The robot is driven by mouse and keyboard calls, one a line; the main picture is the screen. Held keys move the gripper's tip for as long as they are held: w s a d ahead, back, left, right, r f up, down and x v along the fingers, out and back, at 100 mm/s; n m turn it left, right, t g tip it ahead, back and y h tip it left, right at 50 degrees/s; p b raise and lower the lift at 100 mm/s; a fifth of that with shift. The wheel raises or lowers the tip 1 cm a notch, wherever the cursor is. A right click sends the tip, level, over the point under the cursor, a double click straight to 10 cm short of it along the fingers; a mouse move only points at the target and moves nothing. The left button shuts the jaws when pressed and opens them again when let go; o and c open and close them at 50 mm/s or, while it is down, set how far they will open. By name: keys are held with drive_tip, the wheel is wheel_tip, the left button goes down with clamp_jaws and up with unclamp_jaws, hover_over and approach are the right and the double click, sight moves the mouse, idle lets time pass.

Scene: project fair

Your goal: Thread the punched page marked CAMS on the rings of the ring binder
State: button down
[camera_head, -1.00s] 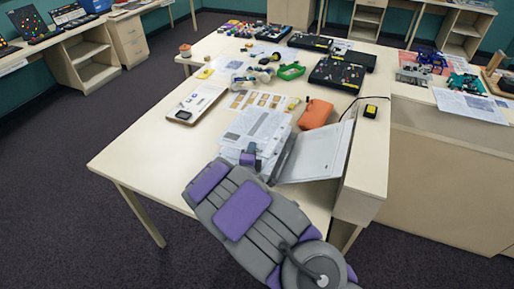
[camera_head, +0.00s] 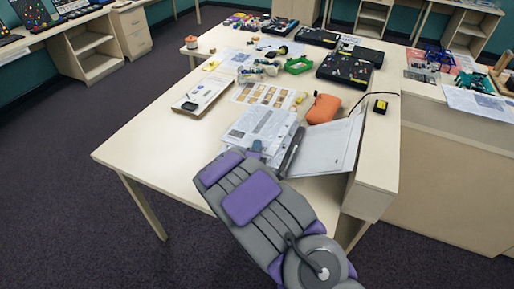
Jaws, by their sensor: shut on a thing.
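The ring binder (camera_head: 328,148) lies open near the table's right edge, with its pale cover slanting up on the right. A dark strip (camera_head: 292,152) runs along its middle; I cannot make out single rings. Printed white sheets (camera_head: 262,128) lie at its left side. My gripper (camera_head: 257,147) is at the near edge of these sheets, left of the dark strip, mostly hidden behind my own arm. It is shut on a page there. The CAMS mark and the punched holes are too small to read.
An orange pouch (camera_head: 323,108) sits just behind the binder. A yellow-black block (camera_head: 380,106) stands at right. The table's front left is clear.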

sight(268, 148)
drive_tip(key=shift+d+r, duration=0.15)
drive_tip(key=shift+d, duration=1.4)
drive_tip(key=shift+a+f, duration=0.25)
drive_tip(key=shift+a, duration=0.45)
drive_tip(key=shift+d, duration=1.2)
drive_tip(key=shift+a, duration=0.8)
drive_tip(key=shift+d+p, duration=0.3)
drive_tip(key=shift+d, duration=0.1)
drive_tip(key=shift+a+f, duration=0.3)
drive_tip(key=shift+a, duration=0.45)
drive_tip(key=shift+d, duration=0.1)
